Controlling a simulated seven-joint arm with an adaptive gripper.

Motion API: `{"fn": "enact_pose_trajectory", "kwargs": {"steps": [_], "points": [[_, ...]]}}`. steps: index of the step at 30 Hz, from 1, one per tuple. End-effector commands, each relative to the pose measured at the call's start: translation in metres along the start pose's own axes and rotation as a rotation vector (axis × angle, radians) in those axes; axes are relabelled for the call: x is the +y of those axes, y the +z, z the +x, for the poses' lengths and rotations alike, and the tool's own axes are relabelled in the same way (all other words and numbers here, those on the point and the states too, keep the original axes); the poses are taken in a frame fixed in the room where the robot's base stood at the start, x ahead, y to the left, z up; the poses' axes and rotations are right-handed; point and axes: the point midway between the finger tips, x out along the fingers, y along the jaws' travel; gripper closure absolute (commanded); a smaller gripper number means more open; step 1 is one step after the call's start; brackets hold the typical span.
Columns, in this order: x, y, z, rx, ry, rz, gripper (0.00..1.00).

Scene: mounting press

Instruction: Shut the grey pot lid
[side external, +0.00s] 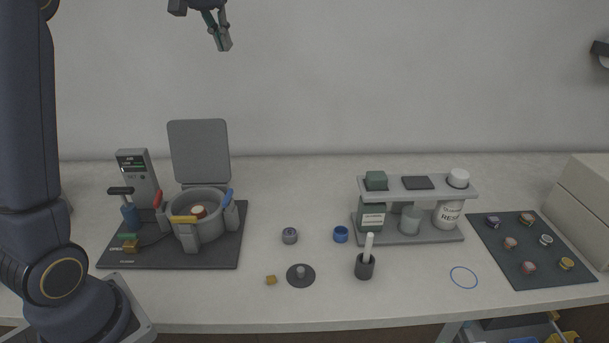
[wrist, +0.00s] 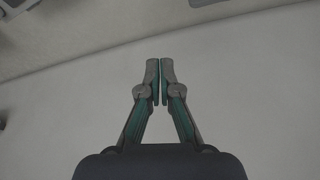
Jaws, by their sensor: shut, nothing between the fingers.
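The grey pot lid (side external: 199,151) is a square plate standing upright, open, at the back of the grey pot (side external: 211,232). The pot is round, on a dark base plate at the left of the bench. A brown and white piece (side external: 199,211) shows inside the pot. Red, yellow and blue handles sit around its rim. My gripper (side external: 224,48) is high above the bench, up and to the right of the lid, and well apart from it. In the wrist view my gripper (wrist: 160,62) is shut and empty, its fingertips together.
A grey shelf (side external: 418,190) with jars stands right of centre. Small parts and a dark cup (side external: 365,267) lie along the front. A dark mat (side external: 531,279) with several samples is at the right.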

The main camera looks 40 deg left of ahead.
Motion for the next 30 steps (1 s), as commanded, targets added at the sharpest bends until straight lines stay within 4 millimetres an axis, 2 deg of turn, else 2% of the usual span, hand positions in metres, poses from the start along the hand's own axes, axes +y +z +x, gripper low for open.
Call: {"fn": "enact_pose_trajectory", "kwargs": {"steps": [1, 3, 6, 9, 12, 16, 20, 30], "points": [[-0.021, -0.021, 0.025, -0.028, -0.023, -0.048, 1.0], [-0.05, -0.043, 0.058, -0.061, -0.048, -0.105, 1.0], [-0.092, -0.059, 0.106, -0.107, -0.079, -0.175, 1.0], [-0.128, -0.061, 0.15, -0.151, -0.101, -0.228, 1.0], [-0.152, -0.051, 0.183, -0.207, -0.112, -0.267, 1.0], [-0.167, -0.043, 0.198, -0.231, -0.118, -0.291, 1.0], [-0.168, -0.04, 0.21, -0.233, -0.118, -0.291, 1.0], [-0.174, -0.022, 0.28, -0.232, -0.118, -0.29, 1.0]]}}
